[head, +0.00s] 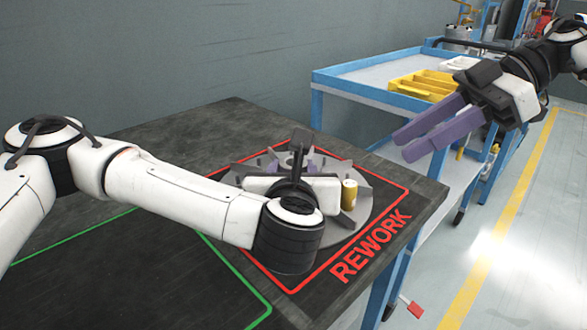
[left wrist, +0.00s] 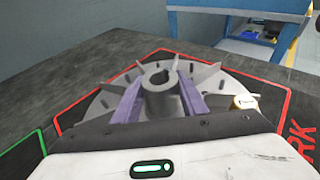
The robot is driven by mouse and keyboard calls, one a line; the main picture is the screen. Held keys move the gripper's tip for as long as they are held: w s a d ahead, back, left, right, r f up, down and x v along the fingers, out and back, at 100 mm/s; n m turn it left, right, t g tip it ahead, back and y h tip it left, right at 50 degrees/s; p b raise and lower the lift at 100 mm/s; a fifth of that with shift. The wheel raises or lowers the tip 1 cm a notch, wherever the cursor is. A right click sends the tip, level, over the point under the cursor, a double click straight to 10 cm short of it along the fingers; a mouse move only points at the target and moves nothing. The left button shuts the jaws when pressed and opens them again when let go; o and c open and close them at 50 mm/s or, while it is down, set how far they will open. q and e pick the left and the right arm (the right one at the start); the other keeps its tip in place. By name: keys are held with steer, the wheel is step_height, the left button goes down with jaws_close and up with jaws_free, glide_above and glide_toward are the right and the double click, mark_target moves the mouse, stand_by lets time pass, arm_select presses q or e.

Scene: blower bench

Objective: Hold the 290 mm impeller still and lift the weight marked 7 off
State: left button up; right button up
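The impeller (head: 358,221), a grey bladed disc, lies flat inside the red REWORK outline. It also shows in the left wrist view (left wrist: 101,101) with its raised hub (left wrist: 163,98) in the middle. A small brass-coloured weight (head: 349,195) stands near the disc's right side and shows in the left wrist view (left wrist: 244,102); I cannot read a mark on it. My left gripper (left wrist: 161,88) is over the disc, its purple fingers on both sides of the hub and seemingly against it; my arm partly hides the disc. My right gripper (head: 404,145) is open, empty, raised right of the bench.
The dark bench (head: 200,135) has a green outline at front left. A blue-framed trolley (head: 375,72) with a yellow bin (head: 425,84) stands behind, at the right. A red tag (head: 415,309) hangs below the bench edge. The bench's back left is clear.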

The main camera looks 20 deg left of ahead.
arm_select(q)
steer(key=shift+d, duration=0.2)
jaws_close()
steer(key=shift+f+b, duration=0.1)
steer(key=shift+b, duration=1.05)
steer(key=shift+f, duration=0.1)
stand_by(0.4)
